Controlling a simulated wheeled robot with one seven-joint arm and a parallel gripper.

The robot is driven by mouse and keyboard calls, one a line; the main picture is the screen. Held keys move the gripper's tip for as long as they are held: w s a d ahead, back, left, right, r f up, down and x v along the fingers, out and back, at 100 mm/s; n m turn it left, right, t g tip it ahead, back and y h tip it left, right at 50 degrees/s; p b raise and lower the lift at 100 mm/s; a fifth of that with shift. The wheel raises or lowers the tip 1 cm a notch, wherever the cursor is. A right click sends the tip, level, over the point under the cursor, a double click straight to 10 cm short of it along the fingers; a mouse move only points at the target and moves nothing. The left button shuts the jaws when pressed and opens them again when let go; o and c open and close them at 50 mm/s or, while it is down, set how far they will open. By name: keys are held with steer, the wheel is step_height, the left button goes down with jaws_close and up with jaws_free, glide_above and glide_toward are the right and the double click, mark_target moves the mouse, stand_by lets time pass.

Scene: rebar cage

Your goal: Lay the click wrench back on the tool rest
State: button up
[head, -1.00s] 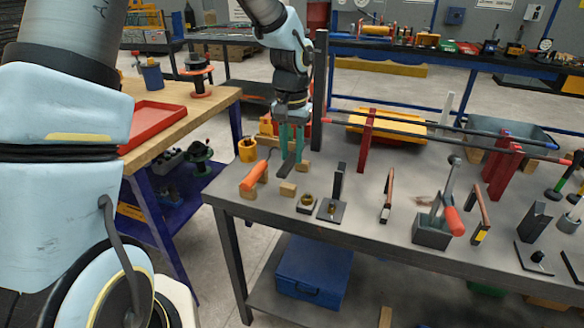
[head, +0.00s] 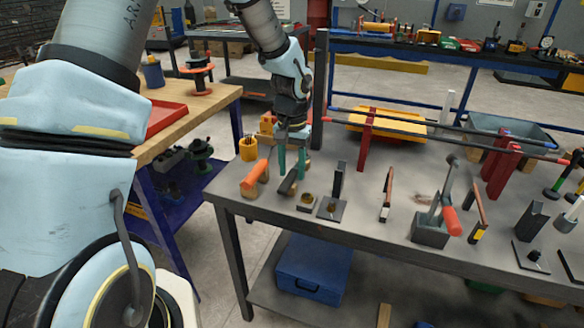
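The click wrench appears to be the dark bar (head: 289,183), lying at a slant across small wooden blocks near the left end of the grey table. These blocks seem to be the tool rest (head: 287,193); they are largely covered by the bar. My gripper (head: 292,174) points down over the bar, its two green fingers spread apart on either side of it. The fingers look clear of the bar, though the far side is hidden.
An orange-handled tool (head: 255,174) lies on a wooden block just left. A yellow cup (head: 248,149) stands behind it. Small fixtures (head: 331,208) stand close on the right. A dark post (head: 320,90) rises behind my gripper. A lever press (head: 433,228) stands further right.

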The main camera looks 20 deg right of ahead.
mark_target(294, 173)
steer(key=shift+o, duration=0.9)
step_height(294, 173, up, 11)
steer(key=b, duration=0.2)
steer(key=s+a+f+n, duration=0.1)
steer(key=s+a+n, duration=0.1)
steer(key=a, duration=1.3)
steer(key=s+a+f+n+t, duration=0.1)
steer(key=a+n, duration=0.4)
steer(key=a, duration=1.1)
steer(key=shift+s+f+t, duration=0.3)
steer(key=shift+s+f, duration=0.35)
steer(key=shift+s, duration=0.3)
